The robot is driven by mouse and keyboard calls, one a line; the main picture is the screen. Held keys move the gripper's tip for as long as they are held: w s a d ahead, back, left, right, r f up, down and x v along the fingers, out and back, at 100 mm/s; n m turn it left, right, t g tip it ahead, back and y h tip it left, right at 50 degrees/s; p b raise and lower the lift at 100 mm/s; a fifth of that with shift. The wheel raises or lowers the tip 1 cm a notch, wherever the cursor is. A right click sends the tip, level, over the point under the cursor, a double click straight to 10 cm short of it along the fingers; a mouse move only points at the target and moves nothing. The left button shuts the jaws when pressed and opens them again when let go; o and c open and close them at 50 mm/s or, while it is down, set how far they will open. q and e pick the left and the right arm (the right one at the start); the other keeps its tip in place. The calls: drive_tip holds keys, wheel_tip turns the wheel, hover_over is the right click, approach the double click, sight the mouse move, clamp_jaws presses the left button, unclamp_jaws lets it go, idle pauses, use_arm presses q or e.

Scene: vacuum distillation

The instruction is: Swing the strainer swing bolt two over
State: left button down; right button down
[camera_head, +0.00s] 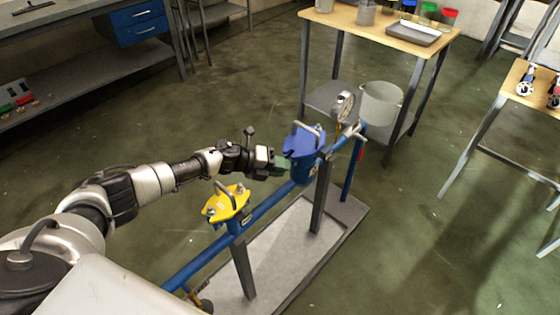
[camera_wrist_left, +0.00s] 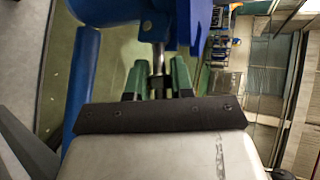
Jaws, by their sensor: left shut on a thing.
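The blue strainer (camera_head: 304,172) stands on the blue pipe, with a blue lid and a metal handle on top. My left gripper (camera_head: 283,164) is at the left side of the blue strainer, just under its lid. In the left wrist view, the green fingers of my left gripper (camera_wrist_left: 157,77) stand on both sides of a metal swing bolt (camera_wrist_left: 157,57) and are shut on it. The bolt runs up to the blue strainer body (camera_wrist_left: 185,18). The finger contact is small in the head view. My right gripper is not in view.
A second strainer with a yellow lid (camera_head: 227,203) stands nearer on the same blue pipe (camera_head: 268,206), below my left forearm. A pressure gauge (camera_head: 344,105) and a translucent vessel (camera_head: 381,103) stand beyond the blue strainer. A wooden-topped table (camera_head: 375,27) is behind.

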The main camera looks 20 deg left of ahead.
use_arm(q)
drive_tip(key=r+g+p, duration=0.1)
drive_tip(key=p, duration=0.2)
drive_tip(key=shift+w+d+r+n+y, duration=0.1)
drive_tip(key=shift+r+n+y, duration=0.05)
drive_tip(key=shift+n+y, duration=0.2)
drive_tip(key=shift+w+n+g+y+p, duration=0.2)
drive_tip(key=shift+g+y+p, duration=0.25)
drive_tip(key=shift+g+p, duration=0.3)
drive_tip(key=c, duration=1.2)
unclamp_jaws()
drive_tip(key=shift+r, duration=0.1)
